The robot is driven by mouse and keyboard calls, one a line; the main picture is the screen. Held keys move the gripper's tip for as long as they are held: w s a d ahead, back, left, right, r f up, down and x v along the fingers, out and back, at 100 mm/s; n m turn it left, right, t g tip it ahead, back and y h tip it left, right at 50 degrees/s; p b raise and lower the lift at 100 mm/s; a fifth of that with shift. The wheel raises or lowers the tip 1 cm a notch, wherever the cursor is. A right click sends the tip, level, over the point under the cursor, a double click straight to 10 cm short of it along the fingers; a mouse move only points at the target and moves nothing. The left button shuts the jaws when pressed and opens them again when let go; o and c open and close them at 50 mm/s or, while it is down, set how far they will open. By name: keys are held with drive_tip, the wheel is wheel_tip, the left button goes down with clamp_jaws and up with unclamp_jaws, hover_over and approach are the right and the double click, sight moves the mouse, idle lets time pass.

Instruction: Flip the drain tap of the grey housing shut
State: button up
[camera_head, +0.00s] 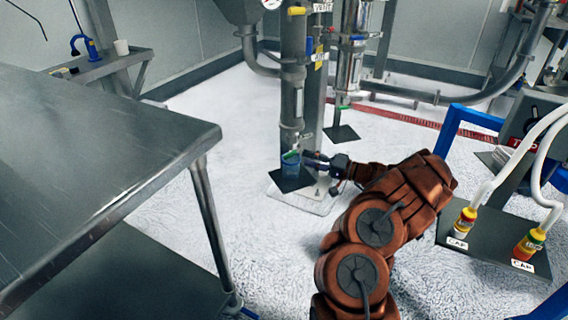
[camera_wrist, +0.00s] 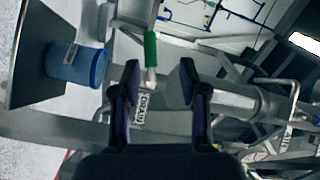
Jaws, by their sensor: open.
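The drain tap has a green-sleeved handle (camera_wrist: 150,50) on a bare metal stem, and a "DRAIN" label (camera_wrist: 140,108) shows close by in the wrist view. In the head view a small green handle (camera_head: 291,155) shows at the foot of the upright grey metal housing (camera_head: 292,100). My gripper (camera_wrist: 160,76) is open, and the green handle appears just ahead of its fingertips, nearer the left finger. I cannot tell whether they touch. In the head view my gripper (camera_head: 306,159) is right beside the housing's foot. The tap's turning joint is not clear.
A blue cup (camera_wrist: 72,66) stands on a dark plate (camera_wrist: 30,60) close to the tap. A second column (camera_head: 347,70) with its own green handle (camera_head: 343,107) stands behind. A steel table (camera_head: 100,150) fills the left. Hoses with yellow caps (camera_head: 465,222) are at right.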

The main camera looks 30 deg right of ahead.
sight(290, 155)
drive_tip(key=x, duration=0.2)
drive_tip(key=b+x, duration=0.1)
drive_tip(key=x, duration=0.2)
drive_tip(key=f+x, duration=0.1)
drive_tip(key=x, duration=0.1)
drive_tip(key=shift+w+d, duration=0.1)
drive_tip(key=shift+w, duration=0.45)
clamp_jaws()
idle(0.4)
